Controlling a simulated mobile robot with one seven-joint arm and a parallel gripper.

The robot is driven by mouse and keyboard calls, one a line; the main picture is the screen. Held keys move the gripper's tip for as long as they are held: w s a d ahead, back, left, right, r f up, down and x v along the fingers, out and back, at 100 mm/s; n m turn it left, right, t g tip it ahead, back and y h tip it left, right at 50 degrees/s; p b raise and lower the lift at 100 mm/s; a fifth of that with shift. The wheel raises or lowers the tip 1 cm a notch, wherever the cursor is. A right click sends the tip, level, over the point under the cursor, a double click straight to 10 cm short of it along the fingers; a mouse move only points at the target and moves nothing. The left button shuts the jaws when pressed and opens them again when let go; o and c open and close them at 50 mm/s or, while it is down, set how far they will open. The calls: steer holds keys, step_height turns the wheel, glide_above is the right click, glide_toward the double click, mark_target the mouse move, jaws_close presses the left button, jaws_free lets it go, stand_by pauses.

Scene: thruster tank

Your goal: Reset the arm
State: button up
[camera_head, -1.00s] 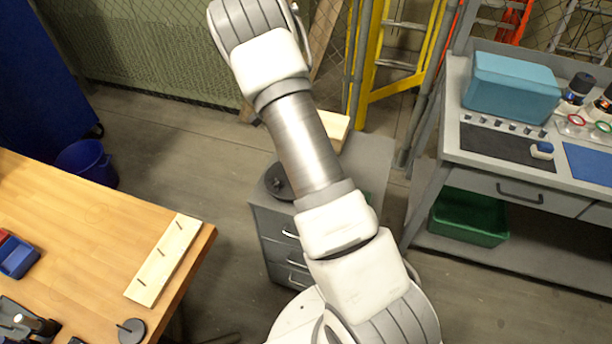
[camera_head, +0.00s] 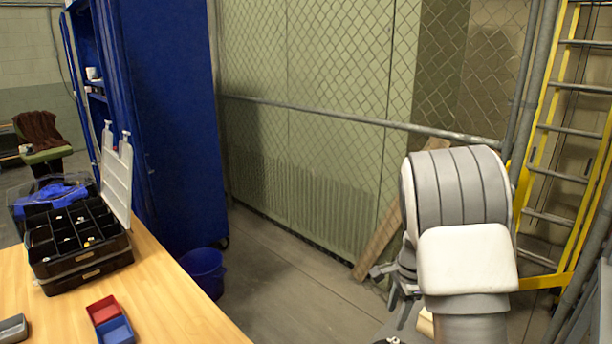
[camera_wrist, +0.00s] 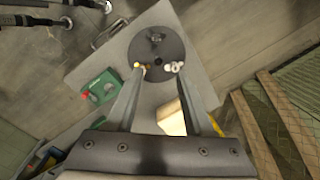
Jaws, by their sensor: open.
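My gripper (camera_wrist: 160,75) shows in the wrist view with its two fingers apart and nothing held between them. It points down toward a grey cabinet top (camera_wrist: 97,68). A dark round disc (camera_wrist: 157,48) lies on that top, near the fingertips in the picture, with small pale pieces at the fingertips. A pale wooden block (camera_wrist: 172,118) shows beyond the gap between the fingers. In the head view my arm (camera_head: 467,258) rises at the right. The gripper's fingers are not clear there.
A green box-like item (camera_wrist: 100,90) lies on the cabinet top. A wooden workbench (camera_head: 165,300) with a black organizer (camera_head: 80,245) is at the left. A blue cabinet (camera_head: 165,120), blue bucket (camera_head: 204,270), mesh fence (camera_head: 330,100) and yellow ladder (camera_head: 570,170) stand around. Floor before the fence is mostly clear.

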steer(key=s+a+r+n+t, duration=0.1)
steer(key=s+a+r+n, duration=0.15)
steer(key=r, duration=0.35)
steer(key=s+a+r+n, duration=0.1)
steer(key=s+r+n, duration=0.15)
steer(key=r, duration=0.25)
steer(key=s+a+r+n+t, duration=0.1)
steer(key=s+r+n, duration=0.4)
steer(key=s, duration=0.6)
steer(key=s+a+r+n+t, duration=0.2)
steer(key=s+r+n, duration=0.3)
steer(key=s, duration=0.6)
steer(key=shift+s+a+r+n+t+h, duration=0.2)
steer(key=shift+a+r+n+t+h, duration=0.15)
steer(key=shift+a+n, duration=0.5)
